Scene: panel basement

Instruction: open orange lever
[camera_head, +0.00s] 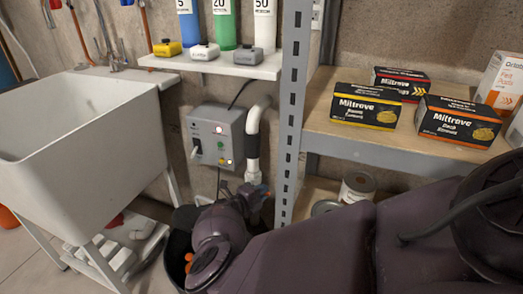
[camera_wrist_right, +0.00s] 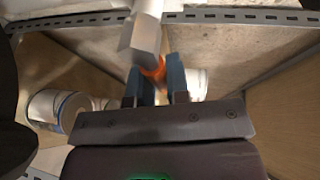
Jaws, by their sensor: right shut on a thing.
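The orange lever (camera_wrist_right: 153,73) shows in the right wrist view between the two blue fingers of my right gripper (camera_wrist_right: 158,80), which is shut on it. A white pipe (camera_wrist_right: 148,7) and a pale blocky fitting (camera_wrist_right: 139,45) are just beyond the lever. In the head view the white pipe (camera_head: 253,150) comes down beside the shelf post, and my right gripper (camera_head: 262,192) is at its lower end. The lever is mostly hidden there by the gripper and arm. My left gripper is not in view.
A grey control box (camera_head: 214,134) is on the wall left of the pipe. A metal shelf post (camera_head: 291,110) stands close on the right, with boxes (camera_head: 365,106) on its shelf. A white sink (camera_head: 85,140) fills the left. Cans (camera_head: 357,187) sit on the lower shelf.

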